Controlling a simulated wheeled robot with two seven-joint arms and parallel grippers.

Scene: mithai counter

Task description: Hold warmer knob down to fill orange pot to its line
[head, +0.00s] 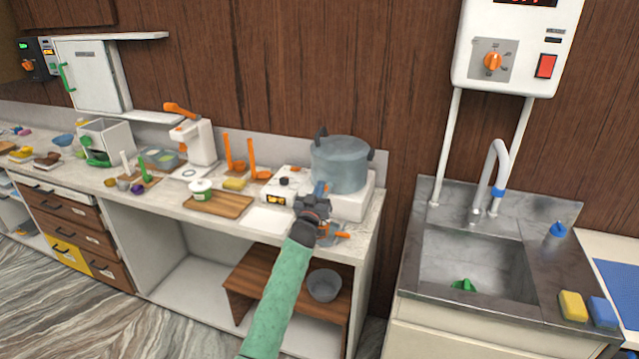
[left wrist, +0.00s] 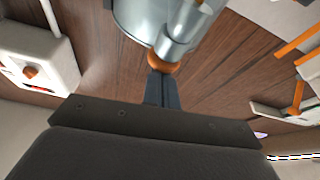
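The warmer (head: 350,203) is a white unit near the counter's right end, with a black dial and a small lit display on its front left. A large steel vessel (head: 340,165) with dark handles stands on it. My left gripper (head: 318,208) is in front of the vessel. In the left wrist view, its dark fingers (left wrist: 163,88) are together, with their tips at a round orange part (left wrist: 165,66) below a steel spout (left wrist: 180,40). Contact is unclear. An orange handle-like piece (head: 342,235) shows beside the gripper; the orange pot and its line cannot be made out. My right gripper is not in view.
A wooden board (head: 218,205) with a lidded jar lies left of the warmer, and a white sheet (head: 268,219) lies on the counter. A grey bowl (head: 324,286) sits on the shelf below. A sink (head: 475,262) stands to the right, across a gap.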

